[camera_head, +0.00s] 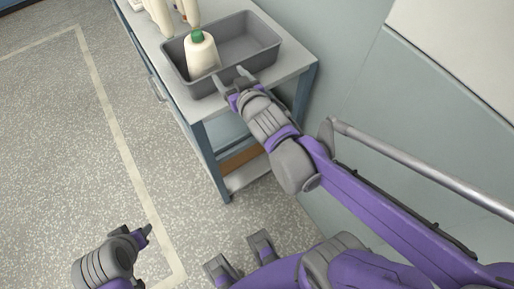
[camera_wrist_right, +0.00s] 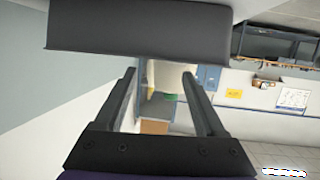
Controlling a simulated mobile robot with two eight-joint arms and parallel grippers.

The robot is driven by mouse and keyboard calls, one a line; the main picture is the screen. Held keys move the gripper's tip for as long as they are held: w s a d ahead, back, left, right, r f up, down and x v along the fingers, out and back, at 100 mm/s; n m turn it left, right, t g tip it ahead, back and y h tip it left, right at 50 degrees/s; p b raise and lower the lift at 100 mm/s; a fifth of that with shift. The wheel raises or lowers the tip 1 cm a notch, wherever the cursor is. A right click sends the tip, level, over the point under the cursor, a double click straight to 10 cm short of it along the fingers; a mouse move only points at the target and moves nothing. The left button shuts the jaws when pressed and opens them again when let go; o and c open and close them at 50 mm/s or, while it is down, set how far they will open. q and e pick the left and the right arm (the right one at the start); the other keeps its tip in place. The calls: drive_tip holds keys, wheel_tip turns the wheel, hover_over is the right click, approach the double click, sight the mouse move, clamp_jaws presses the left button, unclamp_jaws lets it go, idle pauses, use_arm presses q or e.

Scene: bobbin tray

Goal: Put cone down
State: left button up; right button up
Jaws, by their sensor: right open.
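A cream cone with a green tip (camera_head: 201,58) stands upright in the left part of a grey tray (camera_head: 262,64). My right gripper (camera_head: 232,80) is open and empty at the tray's near wall, just in front of the cone and apart from it. In the right wrist view the open fingers (camera_wrist_right: 160,85) frame a cream shape with a green end (camera_wrist_right: 170,97), which looks like the cone upside down, beyond the tray's dark wall (camera_wrist_right: 140,35). My left gripper (camera_head: 144,236) is low at the left, away from the table; its opening is unclear.
The tray sits on a grey-topped table with a blue frame (camera_head: 210,108). More cream cones (camera_head: 160,15) stand at the far left, cut by the picture's edge. The tray's right part is empty. A wall (camera_head: 350,110) is on the right; open floor lies left.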

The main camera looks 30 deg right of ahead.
drive_tip(key=s+a+f+g, duration=0.1)
drive_tip(key=s+f+g, duration=0.4)
drive_tip(key=s, duration=0.5)
drive_tip(key=s+a+f+g+y, duration=0.1)
drive_tip(key=s+f+g, duration=0.3)
drive_tip(key=s+f, duration=0.5)
drive_tip(key=shift+s+a+n+g, duration=0.4)
drive_tip(key=shift+s+a, duration=0.05)
drive_tip(key=shift+s, duration=0.05)
